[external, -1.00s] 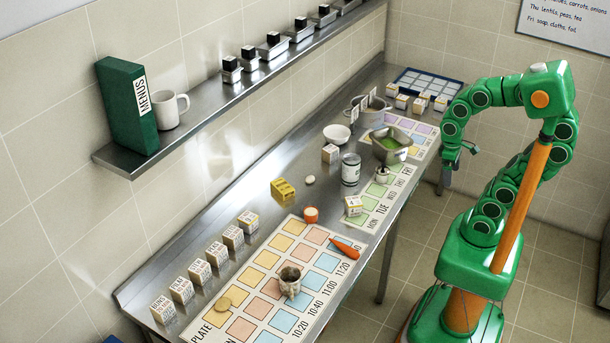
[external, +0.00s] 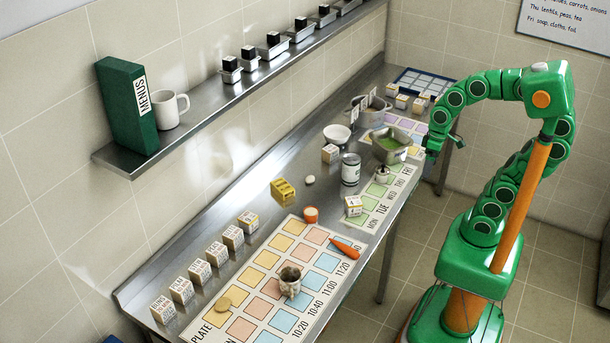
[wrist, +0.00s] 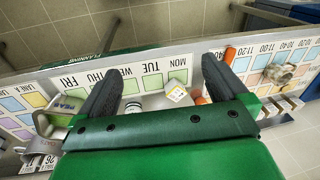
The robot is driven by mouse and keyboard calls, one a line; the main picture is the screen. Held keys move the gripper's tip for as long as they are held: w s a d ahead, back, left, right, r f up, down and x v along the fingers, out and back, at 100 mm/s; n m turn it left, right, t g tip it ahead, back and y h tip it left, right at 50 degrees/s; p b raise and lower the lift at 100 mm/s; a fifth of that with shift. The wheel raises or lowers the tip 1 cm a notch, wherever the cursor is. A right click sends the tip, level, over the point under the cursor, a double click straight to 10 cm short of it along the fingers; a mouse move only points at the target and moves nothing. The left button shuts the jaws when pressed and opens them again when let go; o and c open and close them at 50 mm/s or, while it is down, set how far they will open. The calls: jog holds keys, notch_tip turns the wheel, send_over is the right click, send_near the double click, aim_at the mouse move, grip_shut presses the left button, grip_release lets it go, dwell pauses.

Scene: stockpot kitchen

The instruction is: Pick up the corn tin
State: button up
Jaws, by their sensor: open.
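A white and grey cylindrical tin (external: 350,169), probably the corn tin, stands upright on the steel counter beside the weekday chart; its label is too small to read. In the wrist view a pale round shape (wrist: 133,104) near the left finger is probably this tin, partly hidden by my gripper. My gripper (external: 434,156) is at the counter's front edge, to the right of the tin and apart from it. In the wrist view my gripper (wrist: 161,68) has its two dark fingers wide apart, with nothing held between them.
A steel pan with green contents (external: 391,146) stands behind and right of the tin. A small lidded pot (external: 382,173) and a labelled cube (external: 353,206) are close to it. A white bowl (external: 337,134) is farther back. A shelf (external: 270,72) runs along the wall.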

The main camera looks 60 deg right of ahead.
jog(key=w+a+r+t+y, duration=0.35)
jog(key=w+a, duration=0.55)
jog(key=w, duration=0.4)
jog(key=w+a+r+m+t, duration=0.25)
jog(key=w+t, duration=0.35)
jog(key=w, duration=0.8)
jog(key=m+h, duration=0.8)
jog(key=h, duration=0.6)
send_over(352, 160)
jog(key=s+a, duration=0.3)
jog(key=s, duration=0.1)
notch_tip(352, 160, down, 6)
jog(key=shift+n+g, duration=0.25)
jog(key=shift+g, duration=0.2)
jog(key=f, duration=1.5)
jog(key=shift+w+d, duration=0.2)
jog(key=shift+w, duration=0.05)
jog(key=shift+x, duration=3.95)
jog(key=shift+w+a, duration=0.15)
jog(key=shift+c, duration=0.2)
jog(key=c, duration=1.2)
